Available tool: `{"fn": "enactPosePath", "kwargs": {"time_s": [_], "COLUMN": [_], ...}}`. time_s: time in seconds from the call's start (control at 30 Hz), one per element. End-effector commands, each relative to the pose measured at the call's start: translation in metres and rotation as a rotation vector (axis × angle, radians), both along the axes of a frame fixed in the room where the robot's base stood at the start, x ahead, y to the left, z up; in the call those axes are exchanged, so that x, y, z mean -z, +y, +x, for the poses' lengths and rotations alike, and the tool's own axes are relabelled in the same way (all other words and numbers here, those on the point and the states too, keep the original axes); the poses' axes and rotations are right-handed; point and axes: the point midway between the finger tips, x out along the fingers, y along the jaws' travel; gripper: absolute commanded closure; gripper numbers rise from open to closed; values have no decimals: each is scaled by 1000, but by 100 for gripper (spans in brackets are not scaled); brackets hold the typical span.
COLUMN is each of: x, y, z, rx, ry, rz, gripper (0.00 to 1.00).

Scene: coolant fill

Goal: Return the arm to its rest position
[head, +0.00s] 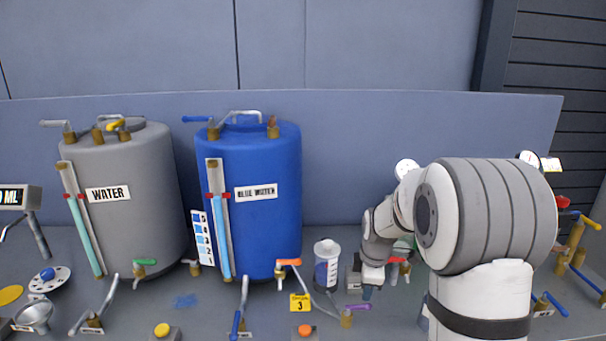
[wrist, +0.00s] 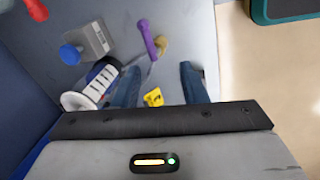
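My arm is folded at the right of the head view, with its large white and grey joint in front of the bench. My gripper (head: 368,291) points down above the bench, right of the clear white-topped container (head: 327,266). In the wrist view, my gripper (wrist: 160,84) shows two dark blue fingers set apart with nothing held between them. The yellow tag (wrist: 153,97) shows beyond the gap. The container (wrist: 98,84) is left of the fingers in this view.
A grey WATER tank (head: 130,205) and a blue BLUE WATER tank (head: 262,220) stand behind the bench front. A purple-handled valve (wrist: 148,38) and a blue-capped grey block (wrist: 90,42) are near the gripper. Valves with blue handles (head: 556,303) lie right of my arm.

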Motion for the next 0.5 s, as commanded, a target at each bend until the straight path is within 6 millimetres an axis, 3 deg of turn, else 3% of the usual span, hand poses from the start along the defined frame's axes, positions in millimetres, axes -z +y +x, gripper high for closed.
{"fn": "enactPosePath", "kwargs": {"time_s": [0.03, 0.2, 0.5], "x": [-19, -62, -105], "y": [3, 13, 25], "z": [-16, -74, -183], "rx": [71, 363, 876], "ry": [-11, -29, -54], "rz": [15, 81, 208], "gripper": [61, 61, 61]}}
